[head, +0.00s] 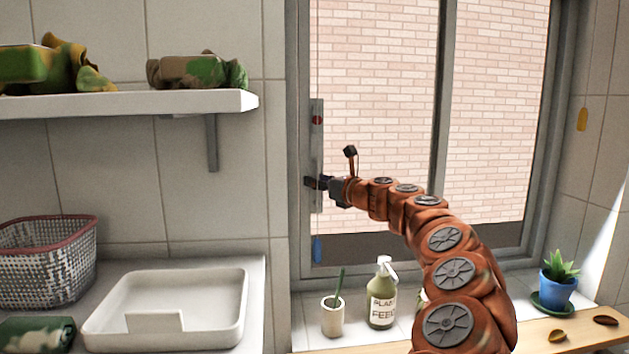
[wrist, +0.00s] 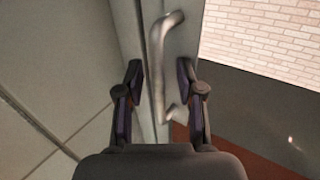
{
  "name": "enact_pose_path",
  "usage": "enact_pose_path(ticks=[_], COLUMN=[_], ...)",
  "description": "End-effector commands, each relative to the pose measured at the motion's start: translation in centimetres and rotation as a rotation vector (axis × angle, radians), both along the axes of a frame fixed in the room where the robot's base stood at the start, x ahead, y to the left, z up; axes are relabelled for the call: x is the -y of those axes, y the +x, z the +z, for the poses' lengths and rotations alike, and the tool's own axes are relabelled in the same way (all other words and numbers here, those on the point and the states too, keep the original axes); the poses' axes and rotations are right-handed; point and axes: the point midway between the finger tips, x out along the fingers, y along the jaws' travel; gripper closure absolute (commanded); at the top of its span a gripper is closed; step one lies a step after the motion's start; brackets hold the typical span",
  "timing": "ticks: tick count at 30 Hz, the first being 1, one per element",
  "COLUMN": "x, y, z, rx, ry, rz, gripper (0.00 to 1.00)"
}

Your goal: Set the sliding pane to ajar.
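The sliding pane (head: 380,90) is the left glazed part of the grey window, with a brick wall behind the glass. Its left stile carries a metal plate (head: 317,150) and stands close to the left jamb; I cannot tell whether there is a gap. A bent metal bar handle (wrist: 157,55) shows upright on the stile in the wrist view. My gripper (head: 318,183) is at this handle; in the wrist view its two fingers (wrist: 161,85) are spread on either side of the handle, apart from it as far as I see. My gripper hides part of the handle in the head view.
A blue tag (head: 317,250) is low on the left frame and a yellow tag (head: 582,119) hangs on the right wall. A cup (head: 333,317), a pump bottle (head: 381,300) and a potted plant (head: 558,290) stand below the window. A shelf (head: 130,103) is at left.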

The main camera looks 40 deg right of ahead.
Motion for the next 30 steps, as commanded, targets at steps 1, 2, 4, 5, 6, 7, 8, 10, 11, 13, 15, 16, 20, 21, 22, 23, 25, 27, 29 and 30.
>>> enact_pose_path(ticks=[1,2,4,5,6,7,8,10,11,13,15,16,20,21,22,23,25,27,29,30], x=[-0.01,-0.03,-0.06,-0.07,-0.09,-0.10,-0.11,-0.13,-0.13,-0.15,-0.15,-0.16,-0.16,-0.16,-0.17,-0.17,-0.16,-0.16,-0.16,-0.16], y=[0.10,0.12,0.15,0.15,0.17,0.17,0.18,0.19,0.20,0.20,0.20,0.20,0.20,0.21,0.21,0.21,0.21,0.21,0.21,0.21], z=[-0.01,-0.02,-0.03,-0.04,-0.03,-0.03,-0.04,-0.04,-0.04,-0.04,-0.04,-0.04,-0.04,-0.04,-0.05,-0.05,-0.04,-0.05,-0.05,-0.05], rx=[0.000,0.000,0.000,0.000,0.000,0.000,0.000,0.000,0.000,0.000,0.000,0.000,0.000,-0.001,-0.001,-0.001,-0.001,-0.001,-0.001,-0.001], ry=[0.000,0.000,0.000,0.000,0.000,0.000,0.000,0.000,0.000,0.000,0.000,0.000,0.000,0.000,0.000,0.000,0.000,0.000,0.000,0.000], rz=[0.000,0.001,0.001,0.001,0.002,0.002,0.002,0.002,0.002,0.003,0.003,0.003,0.003,0.003,0.003,0.003,0.003,0.003,0.003,0.003], gripper=[0.63,0.63,0.63,0.63,0.63,0.63,0.63,0.70,0.73,0.80,0.88,0.91,1.00,1.00,1.00,1.00,1.00,1.00,1.00,1.00])
